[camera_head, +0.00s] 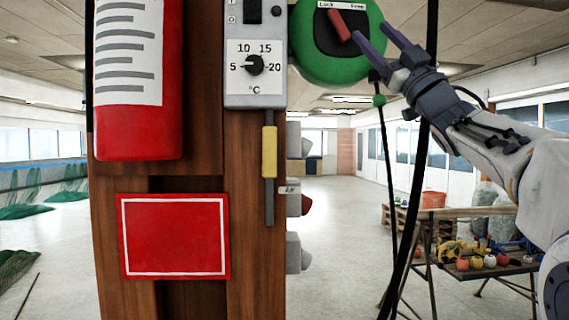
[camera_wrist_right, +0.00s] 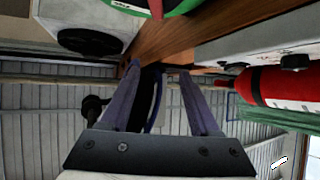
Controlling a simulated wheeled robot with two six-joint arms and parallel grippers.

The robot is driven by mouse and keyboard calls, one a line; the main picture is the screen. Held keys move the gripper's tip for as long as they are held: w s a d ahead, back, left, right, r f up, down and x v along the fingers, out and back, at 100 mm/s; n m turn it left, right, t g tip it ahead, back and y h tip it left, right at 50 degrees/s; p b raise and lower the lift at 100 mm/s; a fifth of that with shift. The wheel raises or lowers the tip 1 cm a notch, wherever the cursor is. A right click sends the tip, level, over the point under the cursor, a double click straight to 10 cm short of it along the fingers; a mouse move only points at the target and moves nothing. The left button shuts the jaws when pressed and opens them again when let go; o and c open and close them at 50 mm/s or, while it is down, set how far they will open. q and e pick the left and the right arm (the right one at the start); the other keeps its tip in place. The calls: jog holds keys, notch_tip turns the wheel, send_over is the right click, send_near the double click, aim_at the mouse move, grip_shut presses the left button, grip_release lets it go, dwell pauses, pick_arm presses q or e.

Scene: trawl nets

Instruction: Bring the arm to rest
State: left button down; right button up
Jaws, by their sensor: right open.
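My right gripper (camera_head: 375,40) is raised at the upper right of the head view. Its two purple-grey fingers are apart, with nothing seen between them. The fingertips are close to a round green device (camera_head: 345,68) with a red lever (camera_head: 340,26) under a "Lock / Free" label; I cannot tell whether they touch it. In the right wrist view the gripper (camera_wrist_right: 160,75) also shows its fingers spread and empty, with the green device (camera_wrist_right: 190,8) at the top edge. My left gripper is in neither view.
A wooden post (camera_head: 193,178) carries a red cylinder (camera_head: 138,130), a thermostat panel (camera_head: 255,88), a yellow-handled lever (camera_head: 269,150) and a red sign (camera_head: 175,237). Black cables hang beside my right arm. A table (camera_head: 500,268) with small floats stands at right. Green nets (camera_head: 22,212) lie at left.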

jog(key=w+a+f+m+g+h, duration=0.1)
jog(key=w+a+f+m+h, duration=0.25)
jog(key=f+m+h, duration=0.4)
jog(key=w+a+f+m+h, duration=0.3)
jog(key=w+f+m+h, duration=0.15)
jog(key=f, duration=0.65)
jog(key=s+a+f+g+h, duration=0.1)
jog(key=s+a+f+g, duration=0.15)
jog(key=f, duration=0.65)
jog(key=s+a+f+g, duration=0.1)
jog(key=a+f+g, duration=0.25)
jog(key=f, duration=0.55)
jog(key=s+a+f+n+g+h, duration=0.15)
jog(key=s+f+g, duration=0.25)
jog(key=s+f, duration=0.5)
jog(key=s+a+f+n+g, duration=0.15)
jog(key=s+f+g, duration=0.35)
jog(key=f, duration=0.5)
jog(key=s+d+f+g, duration=0.1)
jog(key=s+f+g, duration=0.1)
jog(key=s+f, duration=0.2)
jog(key=s+d+f+g+h, duration=0.1)
jog(key=s+f+g, duration=0.1)
jog(key=s, duration=0.8)
jog(key=s+d+f+n+g+h, duration=0.1)
jog(key=s+f+g, duration=0.1)
jog(key=s+f, duration=0.3)
jog(key=s, duration=0.2)
jog(key=shift+s+f+b, duration=0.3)
